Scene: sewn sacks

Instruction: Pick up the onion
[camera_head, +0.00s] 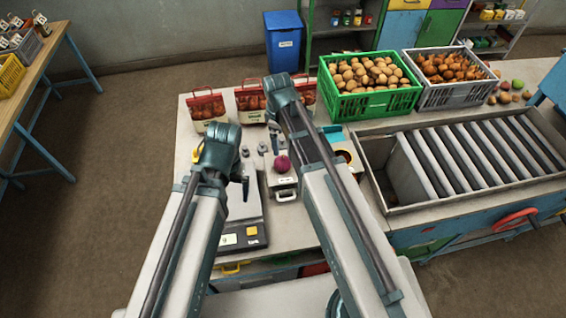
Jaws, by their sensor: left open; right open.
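A round purple-red onion (282,163) sits on the worktop area between my two arms, just above a small pale unit with a handle (286,195). My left gripper (245,182) is open, pointing down over the scale, to the left of the onion and apart from it. My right gripper (273,140) is open, a little beyond the onion and also apart from it. Its fingers are small and partly hidden by my arm. More orange-brown onions lie in a grey crate (456,97) at the back right.
A scale (238,238) stands under my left gripper. Red-topped bags (207,108) stand at the back left. A green crate (372,106) of brown produce is behind my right arm. Small fruits lie at the far right.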

